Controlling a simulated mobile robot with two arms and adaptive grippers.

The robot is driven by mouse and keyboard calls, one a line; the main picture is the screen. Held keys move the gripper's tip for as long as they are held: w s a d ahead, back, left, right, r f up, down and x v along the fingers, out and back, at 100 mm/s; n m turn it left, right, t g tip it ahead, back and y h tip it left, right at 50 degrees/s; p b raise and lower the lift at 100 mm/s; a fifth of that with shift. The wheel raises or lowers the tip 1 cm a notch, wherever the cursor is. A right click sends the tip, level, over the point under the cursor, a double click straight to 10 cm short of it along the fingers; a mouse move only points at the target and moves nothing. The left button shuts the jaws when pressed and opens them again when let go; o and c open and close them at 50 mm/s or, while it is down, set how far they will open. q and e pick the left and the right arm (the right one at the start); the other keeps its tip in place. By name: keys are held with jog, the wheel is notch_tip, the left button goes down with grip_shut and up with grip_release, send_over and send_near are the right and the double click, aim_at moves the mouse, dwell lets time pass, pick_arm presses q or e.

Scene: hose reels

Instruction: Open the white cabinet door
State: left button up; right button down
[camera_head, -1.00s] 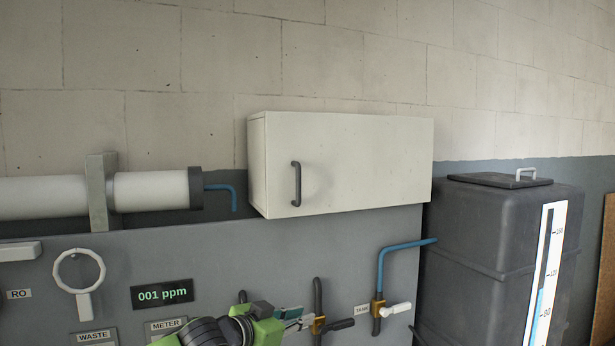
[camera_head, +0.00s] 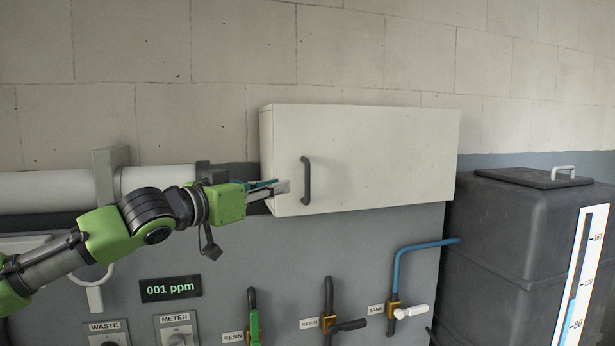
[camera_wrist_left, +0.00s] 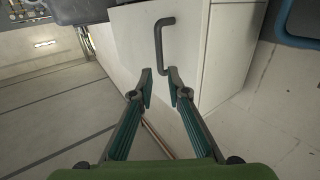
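The white cabinet (camera_head: 400,150) is mounted on the wall, and its door is shut. A dark grey vertical bar handle (camera_head: 307,180) sits near the door's left edge. My left gripper (camera_head: 284,187) is just left of the handle, in front of the cabinet's left end. In the left wrist view its two fingers (camera_wrist_left: 159,88) are open and empty. The handle (camera_wrist_left: 160,45) stands ahead of the fingertips there, with its lower end close to the gap between them. It does not look gripped. My right gripper is not in view.
Below the cabinet are several valves with a blue pipe (camera_head: 399,265) and labels. A dark tank (camera_head: 520,230) stands at the right. A white horizontal cylinder (camera_head: 50,192) runs behind my left arm. The wall above the cabinet is clear.

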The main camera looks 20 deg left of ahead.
aim_at(306, 179)
pick_arm(q)
jog(key=p+x, duration=0.2)
jog(key=x, duration=0.8)
jog(key=shift+r+p, duration=0.1)
jog(key=shift+p, duration=0.3)
jog(key=shift+w+d, duration=0.2)
jog(key=shift+w, duration=0.25)
grip_shut()
